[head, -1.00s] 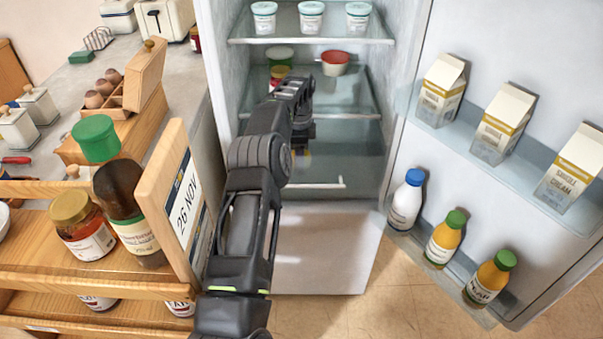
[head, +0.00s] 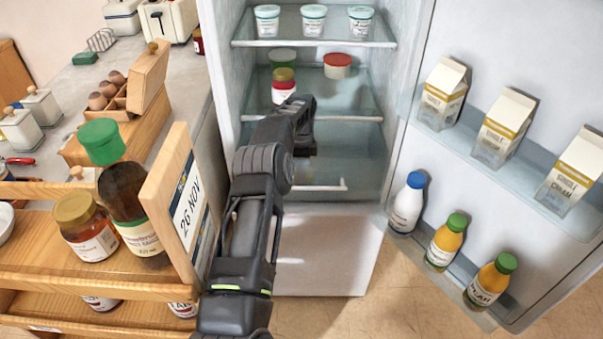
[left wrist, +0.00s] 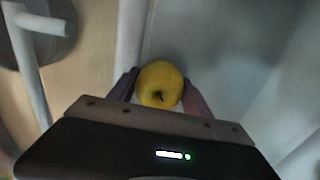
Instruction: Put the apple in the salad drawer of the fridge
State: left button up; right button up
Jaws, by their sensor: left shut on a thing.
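My left gripper (head: 303,148) is inside the open fridge, below the shelf with the jar, above or at the glassy salad drawer (head: 352,165) at the bottom. The drawer has a pale handle (head: 322,187). In the left wrist view the yellow apple (left wrist: 158,80) sits between the two fingers of my left gripper (left wrist: 160,92), which is shut on it. In the head view my arm mostly hides the apple. I cannot tell whether the apple touches the drawer or how far the drawer is pulled out. My right gripper is not in view.
The fridge door (head: 500,50) stands open at right with cartons and bottles. The middle shelf (head: 345,112) holds a red-lidded jar (head: 283,85) and tubs, close above my gripper. A wooden rack (head: 170,190) with jars stands left of my arm. A white panel (head: 330,245) lies below the drawer.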

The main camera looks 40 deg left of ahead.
pick_arm(q)
jog(key=shift+f, duration=0.1)
jog(key=o, duration=1.1)
jog(key=shift+f, duration=0.1)
jog(key=o, duration=0.5)
jog(key=shift+r, duration=0.25)
notch_tip(320, 180, up, 8)
jog(key=shift+r, duration=0.25)
notch_tip(320, 180, up, 3)
jog(key=shift+f+p, duration=0.1)
jog(key=shift+p, duration=1.1)
jog(key=shift+r+p, duration=0.35)
